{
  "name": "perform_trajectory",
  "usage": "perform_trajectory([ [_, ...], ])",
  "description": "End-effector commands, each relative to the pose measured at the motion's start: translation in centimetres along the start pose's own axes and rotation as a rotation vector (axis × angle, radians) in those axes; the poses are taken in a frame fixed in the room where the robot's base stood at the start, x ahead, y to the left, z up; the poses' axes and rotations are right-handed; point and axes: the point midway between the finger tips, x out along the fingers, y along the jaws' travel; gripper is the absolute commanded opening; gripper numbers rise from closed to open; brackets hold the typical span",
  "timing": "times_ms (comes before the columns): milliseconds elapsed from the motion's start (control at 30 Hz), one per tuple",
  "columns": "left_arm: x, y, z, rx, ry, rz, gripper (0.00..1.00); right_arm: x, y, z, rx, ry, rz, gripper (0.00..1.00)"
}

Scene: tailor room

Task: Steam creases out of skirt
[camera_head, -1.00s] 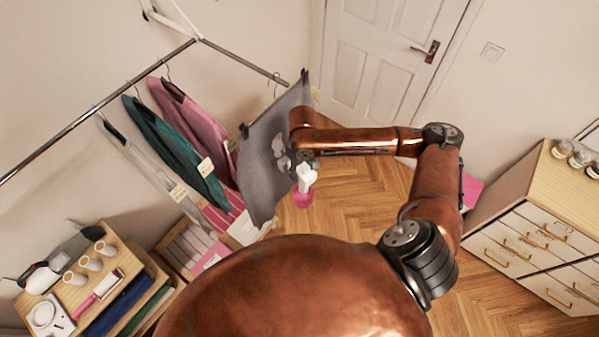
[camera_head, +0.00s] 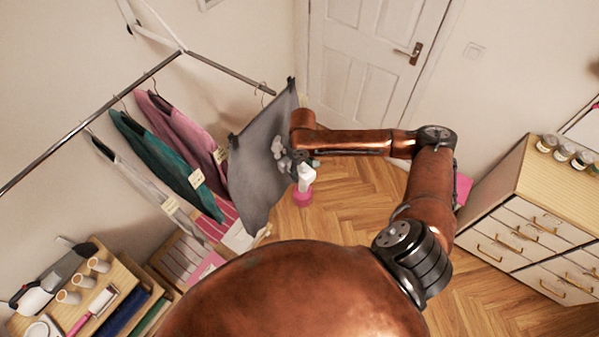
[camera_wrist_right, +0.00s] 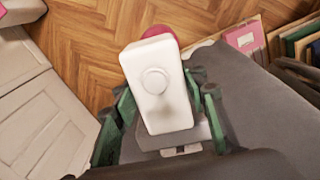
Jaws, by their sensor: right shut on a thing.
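The grey skirt (camera_head: 257,165) hangs from a hanger at the right end of the clothes rail, and part of it is hidden behind my arm. My right gripper (camera_head: 293,162) is close in front of the skirt, shut on a white and pink steamer (camera_head: 306,178). I cannot tell whether the steamer touches the cloth. In the right wrist view the steamer's white body (camera_wrist_right: 157,85) sits between the green-edged fingers (camera_wrist_right: 160,120), and the grey skirt (camera_wrist_right: 255,100) is just to the right. My left gripper is not in view.
Pink, green and white garments (camera_head: 165,165) hang along the metal rail (camera_head: 95,120) at left. A wooden shelf unit (camera_head: 125,265) with spools stands below. A door (camera_head: 365,60) is behind, and a drawer cabinet (camera_head: 525,225) stands at right. Wooden floor (camera_head: 350,210) is open between.

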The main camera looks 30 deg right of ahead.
Motion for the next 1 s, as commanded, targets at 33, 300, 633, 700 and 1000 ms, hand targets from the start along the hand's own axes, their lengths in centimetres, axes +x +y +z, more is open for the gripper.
perform_trajectory([
  [33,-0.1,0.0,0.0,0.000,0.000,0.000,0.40,-0.1,0.3,-0.2,0.001,0.004,0.002,0.00],
  [300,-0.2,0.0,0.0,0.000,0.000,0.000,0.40,0.5,1.7,-0.5,0.000,0.005,0.002,0.00],
  [633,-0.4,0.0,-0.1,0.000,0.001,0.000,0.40,1.2,3.4,-0.7,0.001,0.004,0.002,0.00],
  [700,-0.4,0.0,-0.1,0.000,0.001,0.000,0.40,1.4,3.7,-0.8,0.001,0.004,0.002,0.00],
  [1000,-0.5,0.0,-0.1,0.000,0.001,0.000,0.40,2.1,5.2,-1.0,0.000,0.004,0.002,0.00],
])
